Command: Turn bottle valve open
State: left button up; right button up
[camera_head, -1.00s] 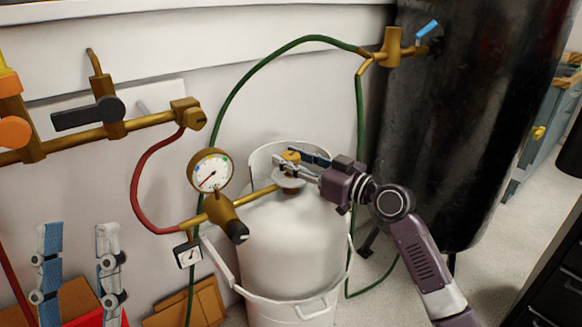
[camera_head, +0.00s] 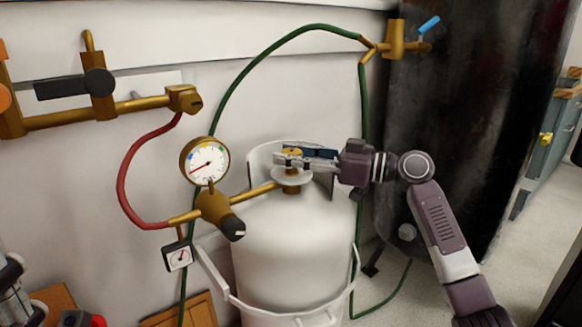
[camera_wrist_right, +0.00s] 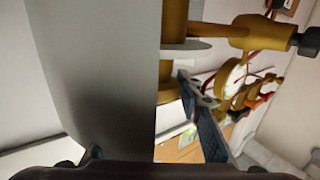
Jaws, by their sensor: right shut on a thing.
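The white gas bottle (camera_head: 290,245) stands upright below my right arm. Its brass valve (camera_head: 291,151) is at the top, with a pale disc (camera_head: 291,176) below it. My right gripper (camera_head: 293,158) reaches in level from the right, shut on the valve; its fingers hide part of it. The right wrist view shows a blue-padded finger (camera_wrist_right: 208,130) beside brass fittings (camera_wrist_right: 173,25); a large pale surface hides the other finger. Part of my left gripper (camera_head: 12,282) shows at the lower left edge, too cut off to tell its opening.
A brass regulator (camera_head: 214,208) with a round gauge (camera_head: 205,161) joins the bottle from the left. Red (camera_head: 128,180) and green (camera_head: 245,75) hoses hang around it. A pale collar (camera_head: 262,160) stands behind the valve. A tall black cylinder (camera_head: 445,130) stands at right.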

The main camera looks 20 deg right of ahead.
jog(key=n+g, duration=0.1)
jog(key=n+g+y, duration=0.1)
jog(key=shift+w+r+g+y, duration=0.15)
jog(key=shift+g+y, duration=0.15)
jog(key=shift+d+n+g+y, duration=0.1)
jog(key=shift+n+g+y, duration=0.5)
jog(key=shift+n+g, duration=0.65)
jog(key=shift+w+d+r+n+g, duration=0.1)
jog(key=shift+n+g, duration=0.05)
jog(key=shift+g, duration=0.35)
jog(key=shift+w+d+n+g, duration=0.1)
jog(key=shift+g, duration=0.35)
jog(key=shift+s+n+g+y, duration=0.1)
jog(key=shift+n+g+y, duration=0.2)
jog(key=shift+g, duration=0.2)
jog(key=shift+s+a+n+g, duration=0.2)
jog(key=shift+n+g, duration=0.1)
jog(key=shift+g, duration=0.2)
jog(key=o, duration=1.2)
jog(key=shift+f, duration=0.2)
jog(key=shift+c, duration=0.2)
